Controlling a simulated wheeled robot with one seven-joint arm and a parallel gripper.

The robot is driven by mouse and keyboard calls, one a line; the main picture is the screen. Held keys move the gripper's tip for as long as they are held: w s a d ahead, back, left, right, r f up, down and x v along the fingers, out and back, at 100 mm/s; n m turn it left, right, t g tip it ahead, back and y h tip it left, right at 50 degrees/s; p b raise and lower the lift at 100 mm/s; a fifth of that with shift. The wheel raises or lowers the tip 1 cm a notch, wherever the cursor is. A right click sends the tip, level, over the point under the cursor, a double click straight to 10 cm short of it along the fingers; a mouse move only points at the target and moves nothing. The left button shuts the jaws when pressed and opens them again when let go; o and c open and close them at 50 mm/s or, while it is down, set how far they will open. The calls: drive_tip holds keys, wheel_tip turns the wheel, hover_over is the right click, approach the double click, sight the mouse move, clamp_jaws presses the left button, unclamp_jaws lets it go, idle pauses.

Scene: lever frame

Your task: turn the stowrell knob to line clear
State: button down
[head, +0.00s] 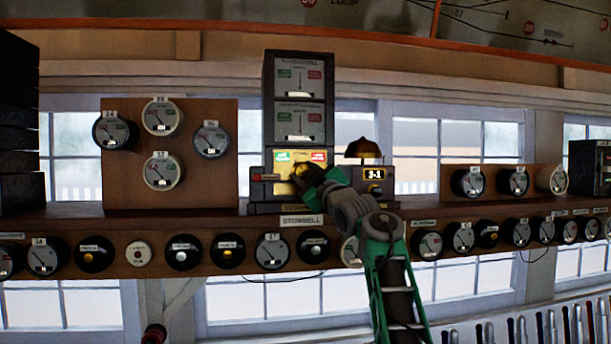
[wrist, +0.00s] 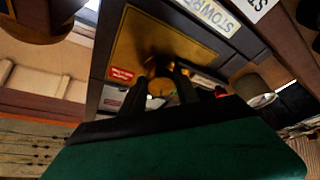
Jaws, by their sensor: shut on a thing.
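The Stowrell instrument is a dark upright case (head: 269,100) on the shelf, with a "STOWRELL" label (head: 301,221) below it. Its brass lower panel (head: 283,168) carries a green and a red label. The brass knob (wrist: 160,88) is in the middle of that panel, partly hidden by my fingers. My gripper (head: 303,174) reaches it from the lower right; in the wrist view its dark fingers (wrist: 168,84) are shut on the knob. The knob's pointing direction cannot be told. The two dials above (head: 299,76), (head: 299,122) show needles about upright.
A brass bell (head: 363,149) on a box marked "3-1" (head: 375,174) stands close right of the instrument, beside my arm. A wooden board with round dials (head: 190,190) is on the left. Several round dials and plungers line the shelf front (head: 400,212).

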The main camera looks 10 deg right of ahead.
drive_tip(key=c, duration=0.9)
unclamp_jaws()
drive_tip(key=shift+s+f+b, duration=0.2)
drive_tip(key=shift+b, duration=0.15)
drive_tip(key=b+v, duration=0.7)
drive_tip(key=shift+s, duration=0.15)
